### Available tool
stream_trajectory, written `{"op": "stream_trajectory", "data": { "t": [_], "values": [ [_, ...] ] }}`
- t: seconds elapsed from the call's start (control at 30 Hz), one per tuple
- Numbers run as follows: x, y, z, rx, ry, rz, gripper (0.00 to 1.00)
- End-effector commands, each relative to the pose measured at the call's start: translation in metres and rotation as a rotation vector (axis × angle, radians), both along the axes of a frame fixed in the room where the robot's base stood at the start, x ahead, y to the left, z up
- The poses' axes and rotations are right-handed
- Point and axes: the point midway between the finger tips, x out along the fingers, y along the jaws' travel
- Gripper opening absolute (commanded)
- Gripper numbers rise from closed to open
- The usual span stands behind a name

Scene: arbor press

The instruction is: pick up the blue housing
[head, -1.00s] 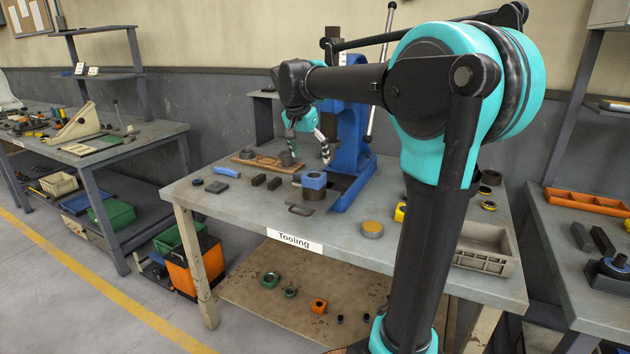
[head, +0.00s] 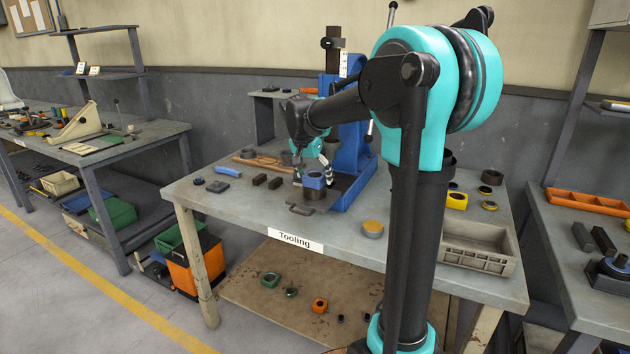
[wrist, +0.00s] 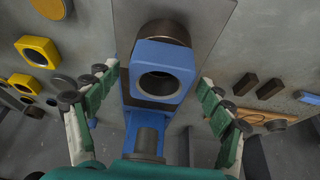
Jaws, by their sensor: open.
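The blue housing (head: 314,181) is a square block with a round bore. It sits on a dark round support (head: 314,194) in front of the blue arbor press (head: 355,150). In the wrist view the housing (wrist: 163,58) lies between and beyond the fingers, with its bore facing the camera. My gripper (head: 311,171) is open and empty, close above the housing in the head view. In the wrist view its green-padded fingers (wrist: 158,78) stand on either side of the housing, apart from it.
The press column stands right behind the housing.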

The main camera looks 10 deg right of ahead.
Motion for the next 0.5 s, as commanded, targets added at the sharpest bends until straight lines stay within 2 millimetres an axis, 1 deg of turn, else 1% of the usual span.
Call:
{"op": "stream_trajectory", "data": {
  "t": [0.03, 0.07, 0.5],
  "values": [
    [0.0, 0.0, 0.0001, 0.0, 0.0, 0.0, 0.81],
    [-0.0001, 0.0, 0.0002, 0.0, 0.0, 0.0, 0.79],
    [-0.0002, 0.0, 0.0005, 0.0, 0.0, 0.0, 0.24]
  ]
}}
